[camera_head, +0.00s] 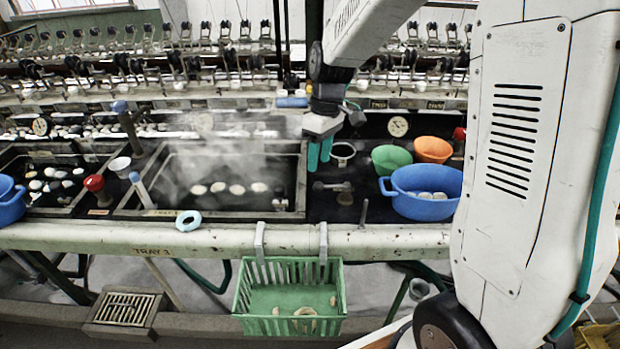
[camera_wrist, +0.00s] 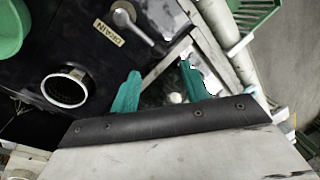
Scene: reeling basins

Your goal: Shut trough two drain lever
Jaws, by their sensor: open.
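The grey metal drain lever (camera_wrist: 137,28) shows at the top of the wrist view, with a round hub and a rod slanting down right, beside a DRAIN label (camera_wrist: 109,33). What looks like the same lever (camera_head: 331,186) lies on the black deck right of the steaming trough (camera_head: 170,214) in the head view. I cannot read which trough number it bears. My gripper (camera_head: 319,153) is above the deck, over the trough's right end, pointing down. Its two green fingers (camera_wrist: 160,85) are apart and empty, and do not touch the lever.
A white-rimmed cup (camera_head: 342,149), a green bowl (camera_head: 391,158), an orange bowl (camera_head: 432,149) and a blue basin (camera_head: 424,207) stand to the right. A green basket (camera_head: 290,325) hangs from the front rail (camera_head: 390,240). A red knob (camera_head: 95,184) stands left of the trough.

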